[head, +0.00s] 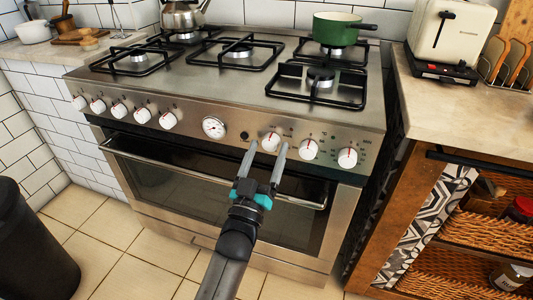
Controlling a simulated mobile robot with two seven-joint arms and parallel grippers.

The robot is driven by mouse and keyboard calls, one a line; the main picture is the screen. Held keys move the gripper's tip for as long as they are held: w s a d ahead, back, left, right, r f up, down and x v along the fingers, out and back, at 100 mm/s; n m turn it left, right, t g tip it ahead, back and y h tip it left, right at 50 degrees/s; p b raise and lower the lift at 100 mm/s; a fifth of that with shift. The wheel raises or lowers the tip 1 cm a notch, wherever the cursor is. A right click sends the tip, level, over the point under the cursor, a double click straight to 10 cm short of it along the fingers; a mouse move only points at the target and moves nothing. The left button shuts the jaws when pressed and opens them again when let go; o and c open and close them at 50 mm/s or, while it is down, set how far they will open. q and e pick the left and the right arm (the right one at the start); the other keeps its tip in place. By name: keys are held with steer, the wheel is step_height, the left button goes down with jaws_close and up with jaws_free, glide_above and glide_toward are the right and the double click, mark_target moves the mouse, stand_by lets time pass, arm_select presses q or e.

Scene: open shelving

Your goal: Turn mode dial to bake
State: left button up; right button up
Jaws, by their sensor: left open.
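A steel stove front carries three white knobs with red marks on its right side: a left knob (271,141), a middle knob (309,149) and a right knob (347,158). Their printed symbols are too small to read, so I cannot tell which is the mode dial. My left gripper (268,146) points up at the panel, open, with its two grey fingertips on either side of the left knob. Whether the fingers touch it I cannot tell. The oven door (210,190) below is closed. My right gripper is not in view.
The oven door's handle bar (170,170) runs just below the panel. A round gauge (214,127) and several burner knobs are further left. A green pot (337,29) and a kettle (182,16) stand on the hob. A wooden shelf unit is at right, a dark bin (35,245) at left.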

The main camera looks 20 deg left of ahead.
arm_select(q)
jaws_close()
stand_by(0.7)
